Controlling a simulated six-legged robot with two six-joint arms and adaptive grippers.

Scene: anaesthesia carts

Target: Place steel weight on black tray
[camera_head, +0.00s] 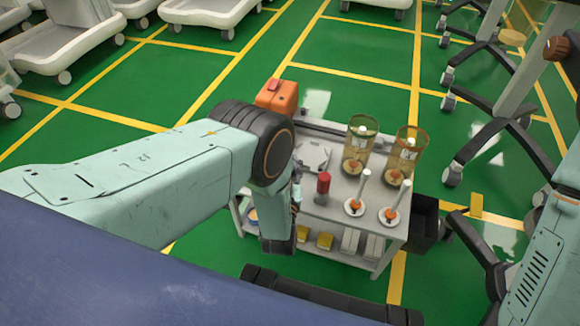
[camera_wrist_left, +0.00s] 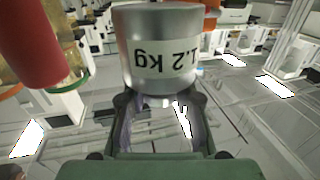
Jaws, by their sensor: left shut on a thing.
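The steel weight (camera_wrist_left: 160,50), a shiny cylinder with an upside-down "1.2 kg" label, fills the upper middle of the left wrist view. My left gripper (camera_wrist_left: 160,100) is shut on it, with one finger on each side of its lower part. In the head view the left forearm and wrist hang over the left side of the grey cart (camera_head: 330,210) and largely hide the gripper and the weight. I cannot make out a black tray with certainty. My right arm enters at the right edge of the head view; I cannot identify its gripper there.
A red-topped object (camera_head: 323,188) stands close to the left gripper, large in the wrist view (camera_wrist_left: 35,45). Two amber cylinders (camera_head: 359,145) and two white-handled items (camera_head: 356,203) stand on the cart's right side. An orange box (camera_head: 278,95) is at its back; a black bin (camera_head: 424,220) hangs right.

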